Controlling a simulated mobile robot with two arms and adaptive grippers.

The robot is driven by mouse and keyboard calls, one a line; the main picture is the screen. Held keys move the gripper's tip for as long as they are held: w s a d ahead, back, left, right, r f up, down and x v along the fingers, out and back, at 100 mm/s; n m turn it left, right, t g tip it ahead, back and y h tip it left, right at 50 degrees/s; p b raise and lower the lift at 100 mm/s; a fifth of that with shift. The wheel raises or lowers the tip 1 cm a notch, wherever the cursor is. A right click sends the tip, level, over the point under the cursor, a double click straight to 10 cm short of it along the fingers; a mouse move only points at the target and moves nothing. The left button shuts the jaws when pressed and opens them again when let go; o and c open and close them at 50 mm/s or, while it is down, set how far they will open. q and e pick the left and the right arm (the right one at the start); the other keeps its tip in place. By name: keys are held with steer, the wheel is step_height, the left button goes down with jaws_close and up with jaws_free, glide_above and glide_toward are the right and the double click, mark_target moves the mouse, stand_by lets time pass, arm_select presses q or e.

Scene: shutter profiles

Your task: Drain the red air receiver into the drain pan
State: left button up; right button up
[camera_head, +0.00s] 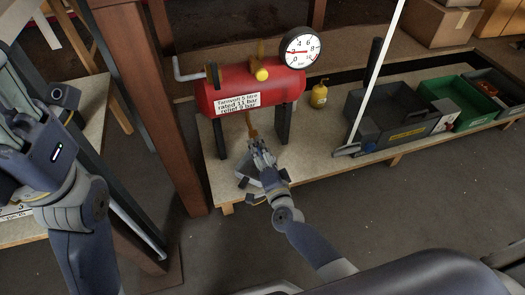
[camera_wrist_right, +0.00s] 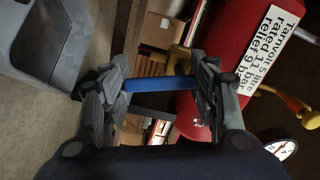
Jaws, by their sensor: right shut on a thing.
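The red air receiver (camera_head: 270,88) stands on black legs on a low bench; it also shows in the right wrist view (camera_wrist_right: 190,117). Its round gauge (camera_head: 302,47) faces me, but I cannot read it surely. A brass drain fitting (camera_head: 251,126) hangs below the receiver. My right gripper (camera_head: 260,150) is under the receiver, shut on a blue lever (camera_wrist_right: 158,84) by the brass fitting. A grey container, apparently the drain pan (camera_wrist_right: 40,50), shows beside the gripper in the wrist view. My left gripper (camera_head: 18,85) is at the left edge, away from the receiver; its fingers are unclear.
A brown post (camera_head: 165,110) rises left of the bench. Cardboard boxes (camera_head: 437,22) stand at back right.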

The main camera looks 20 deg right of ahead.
steer(key=shift+a+m, duration=0.25)
steer(key=shift+m, duration=1.25)
steer(key=o, duration=1.1)
steer(key=shift+f, duration=0.1)
steer(key=shift+s+d, duration=0.1)
steer(key=shift+s, duration=3.65)
